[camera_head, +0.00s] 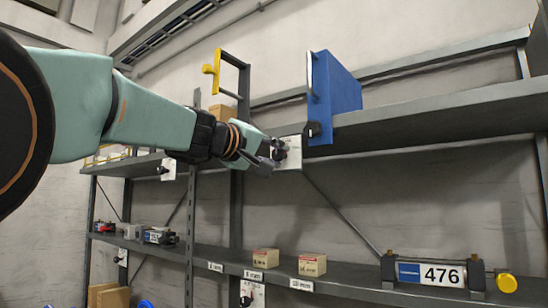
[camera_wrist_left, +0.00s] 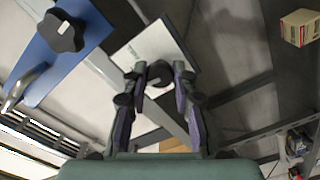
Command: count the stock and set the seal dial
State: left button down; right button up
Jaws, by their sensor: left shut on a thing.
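My left gripper (camera_head: 272,156) is shut on a black dial knob (camera_wrist_left: 157,73) on a white plate (camera_head: 291,153) at the upper shelf's front edge. The wrist view shows its two fingers on either side of the knob. Similar plates with dark knobs hang at the left (camera_head: 168,169) and below (camera_head: 252,294). Two small cream-and-red boxes, one left (camera_head: 265,258) and one right (camera_head: 312,265), stand on the lower shelf above size labels. My right gripper is not in view.
A blue panel-like unit (camera_head: 335,85) with a black knob stands just right of my left gripper, at the upper shelf. A dark frame with a yellow handle (camera_head: 211,69) rises behind my left arm. The upper shelf (camera_head: 450,112) is bare to the right.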

pick_arm(q)
jog(key=shift+n, duration=0.6)
jog(key=c, duration=1.1)
grip_release()
jog(key=shift+o, duration=0.2)
jog(key=shift+s, duration=0.1)
jog(key=v, duration=0.7)
jog(key=shift+s+a, duration=0.15)
jog(key=shift+n, duration=0.3)
